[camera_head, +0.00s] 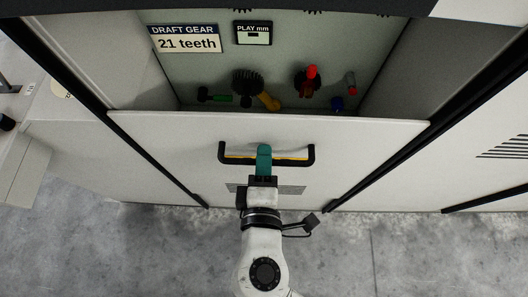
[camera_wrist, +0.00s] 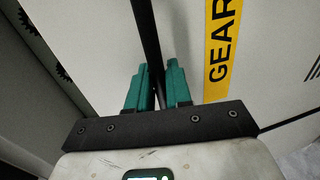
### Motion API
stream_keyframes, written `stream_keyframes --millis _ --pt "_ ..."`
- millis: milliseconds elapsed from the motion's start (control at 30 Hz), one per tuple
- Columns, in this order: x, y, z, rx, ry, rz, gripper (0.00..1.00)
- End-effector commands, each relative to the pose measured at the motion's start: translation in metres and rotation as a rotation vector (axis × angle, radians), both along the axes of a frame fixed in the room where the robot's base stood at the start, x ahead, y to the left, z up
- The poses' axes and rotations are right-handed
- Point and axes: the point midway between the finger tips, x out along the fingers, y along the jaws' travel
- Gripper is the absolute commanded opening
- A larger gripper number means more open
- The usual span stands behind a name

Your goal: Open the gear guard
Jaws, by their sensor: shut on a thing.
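The gear guard (camera_head: 375,150) is a pale panel with a black bar handle (camera_head: 222,152) and a yellow strip lettered "GEAR" (camera_wrist: 221,45) in the wrist view. Above its top edge, the recess behind it shows in the head view, so the guard stands at least partly open. My gripper (camera_head: 264,155) has teal fingers. It is shut on the handle bar, and the bar runs between the fingers in the wrist view (camera_wrist: 157,85). The fingers hide the middle of the handle.
The recess holds a dark gear (camera_head: 247,82), several coloured knobs or levers, a "DRAFT GEAR 21 teeth" sign (camera_head: 185,39) and a "PLAY mm" display (camera_head: 253,33). Black frame posts (camera_head: 390,150) flank the guard. Grey floor (camera_head: 420,250) is clear in front.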

Motion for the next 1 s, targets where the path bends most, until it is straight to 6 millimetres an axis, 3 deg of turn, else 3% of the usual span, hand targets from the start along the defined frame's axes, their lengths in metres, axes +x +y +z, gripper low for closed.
stream_keyframes --millis 33,500,800,1000 --pt "-0.001 -0.001 -0.031 -0.004 0.006 -0.001 0.0" --pt "-0.001 -0.001 -0.165 -0.004 0.007 0.0 0.0" --pt "-0.001 -0.001 -0.239 -0.003 0.006 0.0 0.0" --pt "-0.001 0.0 -0.271 -0.003 0.006 0.001 0.0"
